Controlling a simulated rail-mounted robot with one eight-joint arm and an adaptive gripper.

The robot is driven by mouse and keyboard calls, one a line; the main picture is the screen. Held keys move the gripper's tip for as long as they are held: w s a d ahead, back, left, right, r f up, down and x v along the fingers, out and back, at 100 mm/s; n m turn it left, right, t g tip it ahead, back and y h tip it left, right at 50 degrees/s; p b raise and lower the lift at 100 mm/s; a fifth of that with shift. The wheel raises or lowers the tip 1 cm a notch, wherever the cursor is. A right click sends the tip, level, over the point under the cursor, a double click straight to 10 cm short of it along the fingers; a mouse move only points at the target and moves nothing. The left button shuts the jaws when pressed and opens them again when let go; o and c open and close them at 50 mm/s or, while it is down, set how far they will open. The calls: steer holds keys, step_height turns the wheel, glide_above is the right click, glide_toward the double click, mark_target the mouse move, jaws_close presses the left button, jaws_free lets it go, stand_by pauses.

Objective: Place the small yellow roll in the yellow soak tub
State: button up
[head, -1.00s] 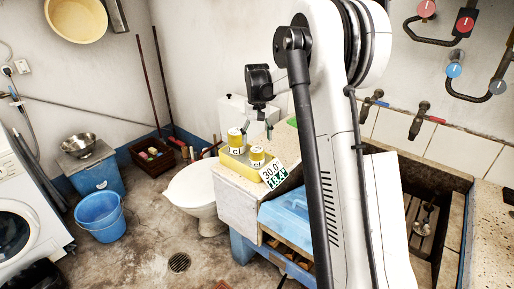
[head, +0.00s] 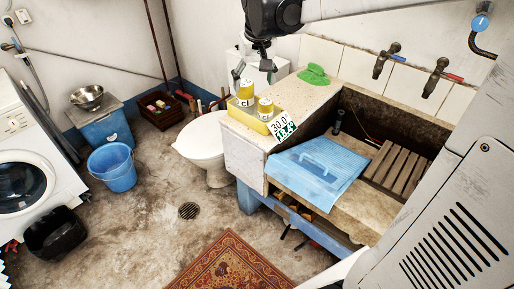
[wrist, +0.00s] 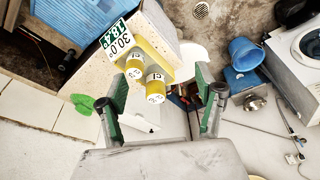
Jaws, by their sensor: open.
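Two yellow rolls with white labels stand upright on the stone counter's left end. The front right roll (head: 265,107) looks smaller than the back left roll (head: 245,92). Both show in the wrist view, the smaller (wrist: 134,66) next to the larger (wrist: 156,88). A yellow box-shaped thing (head: 243,118) lies beneath them; I cannot tell whether it is the soak tub. My gripper (head: 254,72) is open and empty, just above and behind the rolls. In the wrist view its fingers (wrist: 162,108) are wide apart, with the rolls showing between them.
A number display (head: 284,126) stands at the counter's front edge beside the rolls. A green object (head: 314,75) lies behind.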

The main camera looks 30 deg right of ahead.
steer(key=s+a+f+t, duration=0.1)
steer(key=s+a, duration=0.2)
steer(key=s, duration=0.4)
steer(key=s+a+f+t, duration=0.1)
steer(key=s+a, duration=0.2)
steer(key=s, duration=0.4)
steer(key=s+a+f+n+t, duration=0.1)
steer(key=s+a+f+t, duration=0.1)
steer(key=s, duration=0.6)
steer(key=shift+a+y, duration=0.3)
steer(key=shift+a, duration=0.3)
steer(key=shift+r, duration=0.1)
